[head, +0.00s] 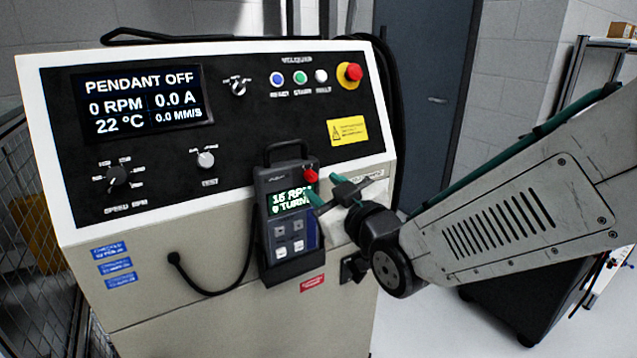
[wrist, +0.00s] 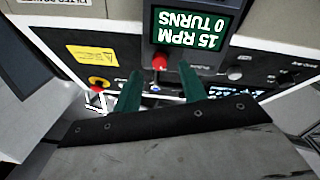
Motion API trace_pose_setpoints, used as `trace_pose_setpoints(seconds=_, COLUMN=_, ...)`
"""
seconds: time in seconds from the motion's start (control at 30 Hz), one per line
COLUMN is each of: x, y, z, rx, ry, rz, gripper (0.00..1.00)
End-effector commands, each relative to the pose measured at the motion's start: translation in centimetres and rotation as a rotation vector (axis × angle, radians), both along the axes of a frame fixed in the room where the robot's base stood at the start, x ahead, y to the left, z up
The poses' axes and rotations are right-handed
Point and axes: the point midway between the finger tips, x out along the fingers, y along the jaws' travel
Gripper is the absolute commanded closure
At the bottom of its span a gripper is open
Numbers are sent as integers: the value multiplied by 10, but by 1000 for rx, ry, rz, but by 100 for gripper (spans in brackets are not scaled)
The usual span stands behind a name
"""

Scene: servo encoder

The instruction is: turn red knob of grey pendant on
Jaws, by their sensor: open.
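The grey pendant (head: 287,228) hangs upright in a dark holder on the front of the cabinet, with a cable to its left. Its green screen reads about 15 or 16 RPM and 0 TURNS; the wrist view shows 15 RPM on the screen (wrist: 190,27). The red knob (head: 310,176) sits at the pendant's top right; the wrist view shows the red knob (wrist: 159,62) upside down. My gripper (head: 312,196) is open, its green fingers close to the knob. In the wrist view my gripper (wrist: 160,78) has a finger on each side just short of the knob.
The cabinet's display (head: 143,100) reads PENDANT OFF and 0 RPM. A red emergency button (head: 352,74), coloured buttons and several dials sit on the black panel. A yellow label (head: 347,130) is above the gripper. A wire cage (head: 30,220) stands at left.

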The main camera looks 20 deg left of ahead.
Motion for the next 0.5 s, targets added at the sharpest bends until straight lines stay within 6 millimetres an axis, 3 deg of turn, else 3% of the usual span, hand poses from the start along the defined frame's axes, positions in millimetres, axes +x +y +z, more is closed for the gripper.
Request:
trace_pose_setpoints(seconds=0.2, x=19, y=20, z=-1, rx=-1, ry=1, rz=-1, gripper=58)
trace_pose_setpoints(seconds=0.5, x=23, y=24, z=0, rx=-1, ry=1, rz=0, gripper=58)
